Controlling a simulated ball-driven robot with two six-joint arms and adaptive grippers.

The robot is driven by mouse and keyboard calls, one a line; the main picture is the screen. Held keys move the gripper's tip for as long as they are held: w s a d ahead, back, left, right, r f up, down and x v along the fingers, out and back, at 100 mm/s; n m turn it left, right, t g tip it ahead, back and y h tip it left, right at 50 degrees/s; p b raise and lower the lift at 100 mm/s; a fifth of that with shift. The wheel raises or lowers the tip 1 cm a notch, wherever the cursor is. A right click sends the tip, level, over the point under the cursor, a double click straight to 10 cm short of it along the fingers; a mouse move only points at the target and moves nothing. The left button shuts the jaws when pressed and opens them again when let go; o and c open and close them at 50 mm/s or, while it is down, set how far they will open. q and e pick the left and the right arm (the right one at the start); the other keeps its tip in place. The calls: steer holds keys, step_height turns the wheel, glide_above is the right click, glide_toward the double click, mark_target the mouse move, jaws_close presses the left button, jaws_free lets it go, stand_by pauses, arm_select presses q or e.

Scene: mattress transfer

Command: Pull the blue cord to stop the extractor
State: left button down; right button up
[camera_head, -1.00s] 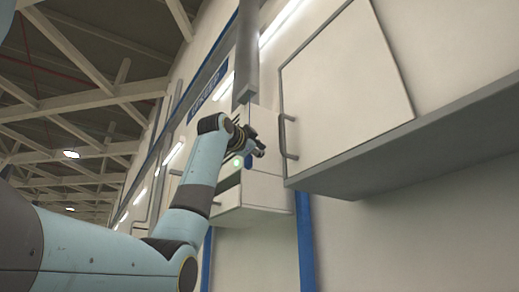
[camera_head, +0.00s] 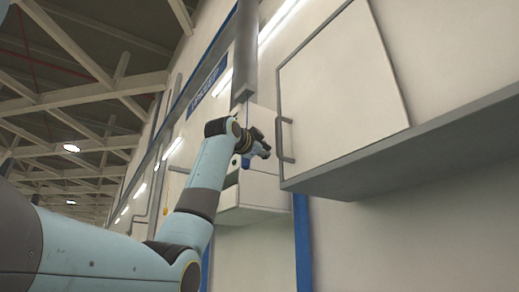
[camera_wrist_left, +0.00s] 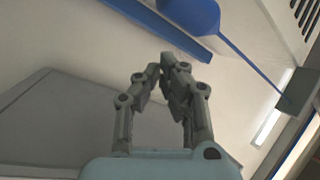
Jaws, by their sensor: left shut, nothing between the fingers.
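The blue cord (camera_wrist_left: 245,60) runs as a thin straight line in the left wrist view, from a thick blue pull handle (camera_wrist_left: 190,12) at the top edge to a grey-green plate at the right. In the head view a small blue piece, which looks like the handle (camera_head: 246,163), shows just below my left gripper (camera_head: 264,151). In the left wrist view my left gripper (camera_wrist_left: 168,62) has its fingertips together with nothing between them. The handle and cord are apart from the fingers, above and to their right. My right gripper is not in view.
A white wall box (camera_head: 262,190) with an open slot hangs behind my left gripper, with a grey vertical duct (camera_head: 245,50) above. A large white cabinet (camera_head: 345,85) and grey ledge (camera_head: 420,150) jut out at the right. A blue post (camera_head: 303,240) stands below.

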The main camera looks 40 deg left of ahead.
arm_select(q)
steer(key=b+v, duration=0.6)
steer(key=v, duration=0.4)
steer(key=shift+d, duration=0.25)
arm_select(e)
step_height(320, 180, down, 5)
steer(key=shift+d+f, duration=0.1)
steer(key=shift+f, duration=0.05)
arm_select(q)
steer(key=shift+w+d+r, duration=0.1)
steer(key=shift+r, duration=0.05)
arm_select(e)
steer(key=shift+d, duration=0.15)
